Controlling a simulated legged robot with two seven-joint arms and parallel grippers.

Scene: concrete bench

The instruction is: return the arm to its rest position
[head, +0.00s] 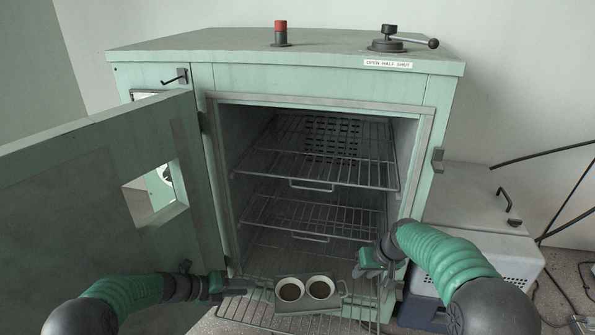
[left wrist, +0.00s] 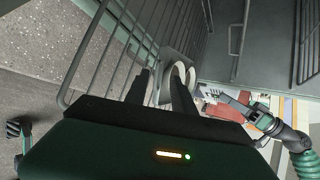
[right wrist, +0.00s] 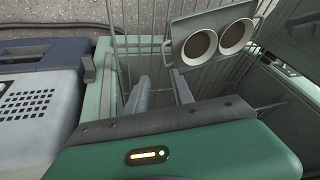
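A grey tray (head: 310,306) with two round cups of dark contents, a left cup (head: 290,290) and a right cup (head: 321,288), rests on the pulled-out bottom wire rack (head: 240,313). My left gripper (head: 244,291) is just left of the tray, its fingers apart and nothing seen between them; these fingers show in the left wrist view (left wrist: 158,75). My right gripper (head: 365,273) is at the tray's right, near its end handle (right wrist: 166,47). In the right wrist view its fingers (right wrist: 158,80) are apart and empty, short of the tray.
The green oven (head: 285,75) stands open, its door (head: 95,200) swung out at the left above my left arm. Two wire shelves, upper (head: 320,165) and middle (head: 310,213), are empty. A grey case (head: 480,215) stands at the right. Cables hang at far right.

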